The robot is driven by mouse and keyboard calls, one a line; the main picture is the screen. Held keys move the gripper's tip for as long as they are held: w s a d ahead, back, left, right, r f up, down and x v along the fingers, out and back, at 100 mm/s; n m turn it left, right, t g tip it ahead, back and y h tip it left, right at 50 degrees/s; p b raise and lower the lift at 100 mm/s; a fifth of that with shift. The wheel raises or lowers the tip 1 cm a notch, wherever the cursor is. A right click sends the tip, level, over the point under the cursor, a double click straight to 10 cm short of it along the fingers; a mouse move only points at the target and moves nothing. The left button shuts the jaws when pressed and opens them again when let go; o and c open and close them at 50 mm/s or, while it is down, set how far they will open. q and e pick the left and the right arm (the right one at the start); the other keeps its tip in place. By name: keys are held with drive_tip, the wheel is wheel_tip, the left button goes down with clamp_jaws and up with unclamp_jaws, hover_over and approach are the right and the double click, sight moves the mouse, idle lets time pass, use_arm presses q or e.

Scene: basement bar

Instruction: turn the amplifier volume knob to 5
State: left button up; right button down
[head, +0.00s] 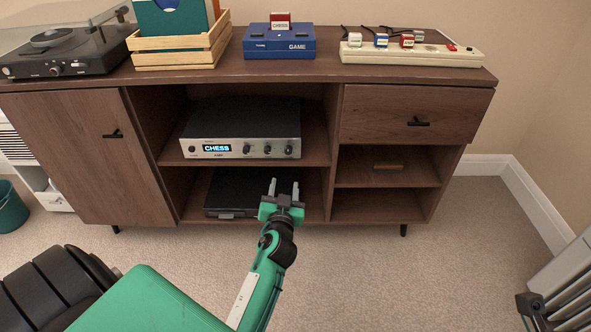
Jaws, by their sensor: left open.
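The amplifier (243,122) is a silver-fronted, dark-topped unit on the upper middle shelf of the wooden cabinet. Its lit blue display (217,148) reads "CHESS". Three dark knobs sit on the right half of its front: a left knob (246,149), a middle knob (267,149) and a right knob (289,150). Their labels and pointer settings are too small to read. My left gripper (283,186) is open and empty, fingers pointing toward the cabinet, below the knobs in the picture and apart from them. My right gripper is not in view.
A black box (225,196) lies on the shelf below, partly behind my left gripper. The cabinet top holds a turntable (60,52), a wooden record crate (175,59), a blue game console (278,47) and a power strip (410,55). The right cubbies are mostly empty.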

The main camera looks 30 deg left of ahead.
sight(288, 152)
use_arm(q)
drive_tip(key=b+x, duration=0.1)
drive_tip(key=x, duration=1.2)
drive_tip(key=shift+w+a+b, duration=0.15)
drive_tip(key=shift+w+b, duration=0.2)
drive_tip(key=shift+b, duration=0.05)
drive_tip(key=c, duration=1)
